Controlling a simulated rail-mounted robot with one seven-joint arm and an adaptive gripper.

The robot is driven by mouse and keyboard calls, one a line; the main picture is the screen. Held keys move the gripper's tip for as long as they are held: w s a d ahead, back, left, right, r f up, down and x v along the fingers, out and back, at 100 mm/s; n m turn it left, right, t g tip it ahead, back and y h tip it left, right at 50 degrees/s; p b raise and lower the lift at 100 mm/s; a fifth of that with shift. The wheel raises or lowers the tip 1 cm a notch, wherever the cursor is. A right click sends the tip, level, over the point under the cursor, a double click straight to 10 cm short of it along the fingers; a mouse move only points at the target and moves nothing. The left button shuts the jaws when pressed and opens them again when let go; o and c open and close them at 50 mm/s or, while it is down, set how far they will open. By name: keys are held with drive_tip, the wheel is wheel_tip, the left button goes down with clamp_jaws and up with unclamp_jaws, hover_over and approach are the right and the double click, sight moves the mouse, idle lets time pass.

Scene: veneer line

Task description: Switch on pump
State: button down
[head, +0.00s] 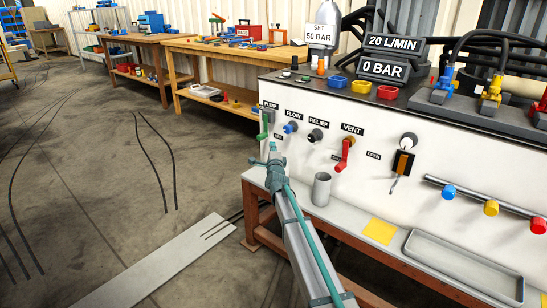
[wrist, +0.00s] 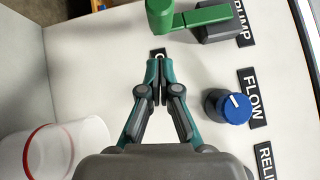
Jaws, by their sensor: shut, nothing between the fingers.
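The pump switch is a green lever (wrist: 205,16) on a dark grey base (wrist: 206,33), beside the PUMP label (wrist: 244,22). In the head view the green lever (head: 264,122) points down at the panel's left end. My gripper (wrist: 157,66) is shut and empty. Its fingertips are a little apart from the lever in the wrist view and partly hide a small black label (wrist: 158,52). In the head view my gripper (head: 273,150) is just below the lever; I cannot tell whether it touches the panel.
The blue FLOW knob (wrist: 228,106) is close on the right of my fingers in the wrist view. A cup (head: 321,189) stands on the ledge below the panel. The RELIEF knob (head: 315,135) and red VENT lever (head: 345,153) are further right.

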drive_tip(key=shift+w+a+r, duration=0.2)
drive_tip(key=shift+w+a, duration=0.25)
drive_tip(key=shift+a, duration=0.35)
drive_tip(key=shift+w+a+r, duration=0.15)
drive_tip(key=shift+w+a, duration=0.3)
drive_tip(key=shift+a, duration=0.35)
drive_tip(key=shift+f+b, duration=0.15)
drive_tip(key=shift+b, duration=0.15)
